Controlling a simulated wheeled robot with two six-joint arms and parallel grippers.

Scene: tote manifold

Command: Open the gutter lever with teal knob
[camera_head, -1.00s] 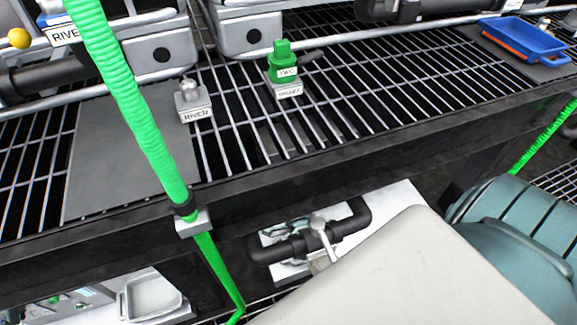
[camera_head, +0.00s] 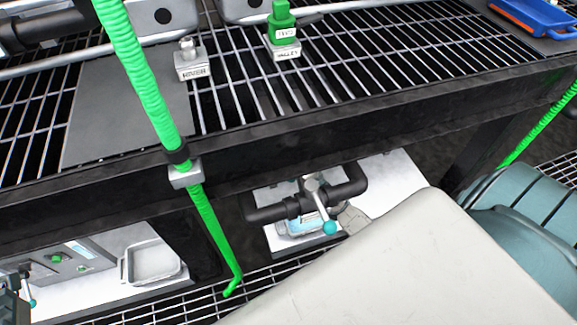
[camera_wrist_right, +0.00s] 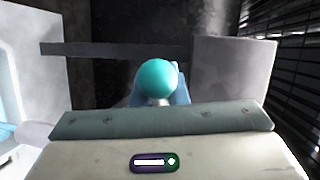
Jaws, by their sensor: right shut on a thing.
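The lever with a teal knob (camera_head: 329,227) shows in the head view on a valve under the grated shelf. Its pale handle slants down and right from the grey hub (camera_head: 312,183). In the right wrist view the teal knob (camera_wrist_right: 158,78) sits centrally, just beyond my right gripper's grey-green front edge. My right gripper (camera_wrist_right: 160,92) is shut on the knob, though its fingertips are mostly hidden. In the head view my pale arm (camera_head: 400,270) covers much of the lower right. No label naming the lever is readable. My left gripper cannot be made out.
Black piping (camera_head: 268,213) flanks the valve. A green hose (camera_head: 150,100) hangs at its left. Another teal-knobbed lever (camera_head: 31,303) stands lower left, near a white basin (camera_head: 152,263). The shelf's dark front beam (camera_head: 300,128) runs above the valve.

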